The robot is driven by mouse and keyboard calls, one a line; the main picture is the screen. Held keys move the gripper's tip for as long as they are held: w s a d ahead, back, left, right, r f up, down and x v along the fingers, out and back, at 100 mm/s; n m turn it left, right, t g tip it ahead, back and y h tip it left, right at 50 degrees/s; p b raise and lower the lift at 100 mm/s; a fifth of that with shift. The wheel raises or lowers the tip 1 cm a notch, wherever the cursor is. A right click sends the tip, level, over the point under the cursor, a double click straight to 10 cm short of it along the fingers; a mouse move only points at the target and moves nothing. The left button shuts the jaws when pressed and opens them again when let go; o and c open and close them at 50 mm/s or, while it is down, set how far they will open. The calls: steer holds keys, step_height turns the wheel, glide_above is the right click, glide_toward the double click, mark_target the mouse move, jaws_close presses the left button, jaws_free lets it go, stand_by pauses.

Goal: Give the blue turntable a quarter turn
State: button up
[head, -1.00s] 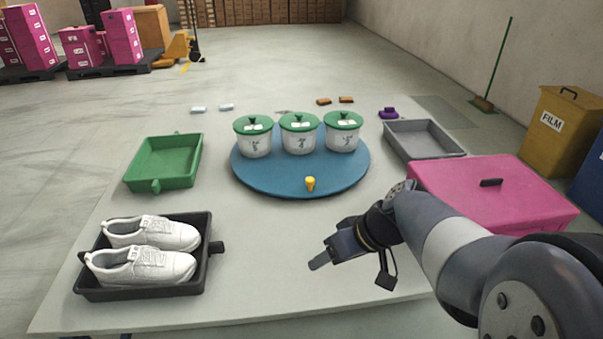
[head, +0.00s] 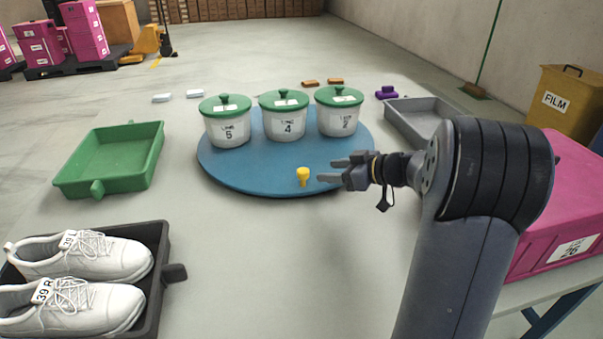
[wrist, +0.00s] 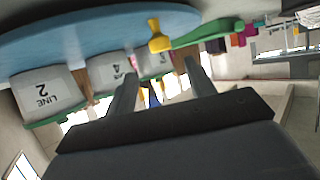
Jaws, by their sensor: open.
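The blue turntable (head: 240,172) lies on the pale table. Three white pots with green lids stand on it: the left pot (head: 227,128), the middle pot (head: 284,122) and the right pot (head: 338,118). A yellow peg (head: 303,176) stands up near its front edge. My gripper (head: 326,170) is open and empty just right of the peg, its fingers pointing left toward it; no contact shows. The wrist view is upside down and shows the turntable (wrist: 75,38), the yellow peg (wrist: 158,36) and both fingers of my gripper (wrist: 160,75) apart.
A green tray (head: 110,160) is at the left, and a black tray (head: 160,250) with white shoes is at the front left. A grey tray (head: 425,115) and a pink box (head: 560,225) are at the right. Table space in front of the turntable is clear.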

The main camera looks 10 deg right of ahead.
mark_target(305, 172)
steer(key=b+x, duration=0.1)
steer(key=x, duration=0.8)
steer(key=shift+w+a+f, duration=0.2)
steer(key=shift+a, duration=0.1)
jaws_close()
